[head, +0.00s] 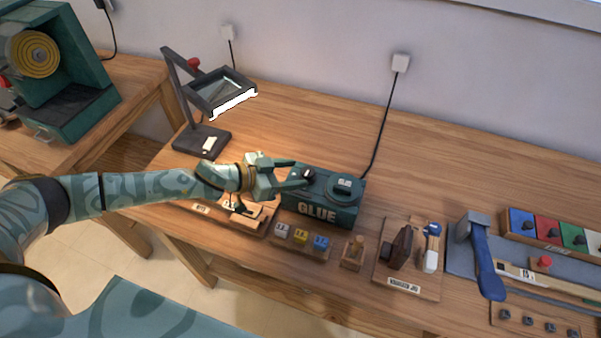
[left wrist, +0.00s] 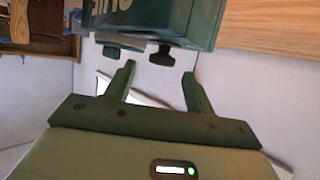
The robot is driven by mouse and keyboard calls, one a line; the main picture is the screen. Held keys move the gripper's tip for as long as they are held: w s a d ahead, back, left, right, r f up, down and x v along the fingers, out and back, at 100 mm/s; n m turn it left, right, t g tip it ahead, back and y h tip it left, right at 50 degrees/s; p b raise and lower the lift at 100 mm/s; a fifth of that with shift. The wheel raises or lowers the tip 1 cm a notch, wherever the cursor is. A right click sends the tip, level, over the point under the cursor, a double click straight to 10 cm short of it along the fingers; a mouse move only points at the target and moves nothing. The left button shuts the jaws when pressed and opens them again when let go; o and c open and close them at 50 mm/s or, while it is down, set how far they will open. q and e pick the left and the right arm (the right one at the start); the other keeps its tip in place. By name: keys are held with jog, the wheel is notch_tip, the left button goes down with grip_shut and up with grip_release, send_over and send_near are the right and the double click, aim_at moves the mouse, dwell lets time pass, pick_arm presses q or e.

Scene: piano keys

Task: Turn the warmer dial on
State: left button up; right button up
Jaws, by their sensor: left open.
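The warmer is a dark green box marked GLUE (head: 318,212) on the wooden bench in the head view. Its black dial (head: 308,173) is on the left of its top, beside a round lid with a pale label (head: 345,184). My left gripper (head: 300,174) is open at the warmer's left, its fingertips on either side of the dial. In the left wrist view, the box (left wrist: 185,20) shows upside down. The dark dial (left wrist: 162,56) is just beyond the gap between my open left fingers (left wrist: 159,69); I cannot tell whether they touch it. My right gripper is not in view.
A magnifier lamp (head: 210,95) stands behind my left arm. Small coloured blocks (head: 301,237) sit in front of the warmer. The bench behind the warmer is clear except for a cable.

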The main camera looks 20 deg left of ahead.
aim_at(308, 174)
pick_arm(q)
jog(key=shift+x, duration=0.8)
jog(key=shift+w+f, duration=0.3)
jog(key=shift+w+d+f, duration=0.1)
jog(key=shift+w+d, duration=0.05)
jog(key=shift+d, duration=0.2)
jog(key=c, duration=0.9)
jog(key=shift+c, duration=0.2)
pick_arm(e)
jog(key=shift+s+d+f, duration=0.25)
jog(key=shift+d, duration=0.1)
